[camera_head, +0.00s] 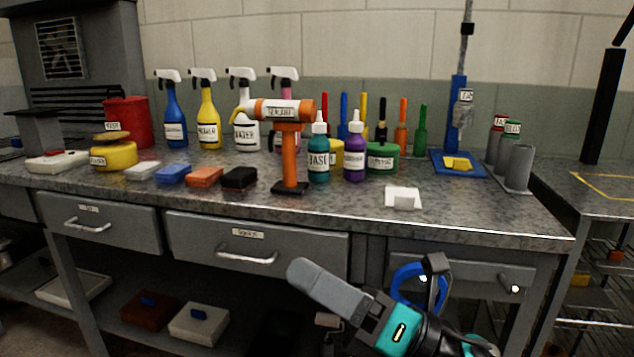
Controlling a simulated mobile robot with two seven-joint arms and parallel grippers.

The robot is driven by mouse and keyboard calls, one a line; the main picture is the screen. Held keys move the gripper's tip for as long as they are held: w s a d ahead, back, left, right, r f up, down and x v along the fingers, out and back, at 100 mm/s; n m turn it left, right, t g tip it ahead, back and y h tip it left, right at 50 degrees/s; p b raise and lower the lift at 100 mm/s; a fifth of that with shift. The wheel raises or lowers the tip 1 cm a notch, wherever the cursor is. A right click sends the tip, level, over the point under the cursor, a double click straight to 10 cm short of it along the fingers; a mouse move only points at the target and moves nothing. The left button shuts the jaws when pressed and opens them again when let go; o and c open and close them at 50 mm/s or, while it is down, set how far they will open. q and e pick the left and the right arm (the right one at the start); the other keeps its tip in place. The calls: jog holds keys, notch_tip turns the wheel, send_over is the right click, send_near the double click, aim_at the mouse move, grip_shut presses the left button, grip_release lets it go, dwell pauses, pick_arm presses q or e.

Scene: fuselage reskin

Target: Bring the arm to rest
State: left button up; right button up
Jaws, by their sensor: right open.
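My right arm comes in from the bottom right of the head view. Its gripper (428,290) is in front of the bench, below the benchtop edge and before the right-hand drawer (470,272). The jaws are open, and I see nothing held in them. A blue ring-shaped part (408,284) shows at the gripper; I cannot tell whether it belongs to it. A grey link and a teal section of my arm show beside it. My left gripper is not in view.
The metal workbench (450,218) holds spray bottles (208,132), an orange tool (290,160), coloured blocks (205,177), squeeze bottles (319,165) and a white card (403,197). Drawers with handles (247,257) line its front. A shelf with boxes (199,323) is below. Another table (600,190) stands right.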

jog(key=w+d+f+m+t+h, duration=0.2)
jog(key=d+f+m+t+h, duration=0.45)
jog(key=m, duration=0.75)
jog(key=w+d+f+m+t+h, duration=0.2)
jog(key=d+f+m+t+h, duration=0.15)
jog(key=f+m+h, duration=0.7)
jog(key=s+d+f+m+g+h+p, duration=0.1)
jog(key=s+d+f+m+g, duration=0.15)
jog(key=s+f+m, duration=0.45)
jog(key=s+d+f+m+g+h, duration=0.1)
jog(key=s+d+f+m+g, duration=0.1)
jog(key=s+f+m+g, duration=0.45)
pick_arm(q)
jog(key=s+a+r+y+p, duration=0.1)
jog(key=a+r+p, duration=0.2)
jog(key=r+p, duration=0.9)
jog(key=p, duration=0.4)
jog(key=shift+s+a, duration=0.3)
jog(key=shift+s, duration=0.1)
pick_arm(e)
jog(key=d+r+m+t, duration=0.1)
jog(key=d+r+t, duration=0.1)
jog(key=r, duration=0.6)
jog(key=shift+d+r+m+h, duration=0.3)
jog(key=shift+d+r+h, duration=0.1)
jog(key=shift+d, duration=0.3)
jog(key=shift+f, duration=0.1)
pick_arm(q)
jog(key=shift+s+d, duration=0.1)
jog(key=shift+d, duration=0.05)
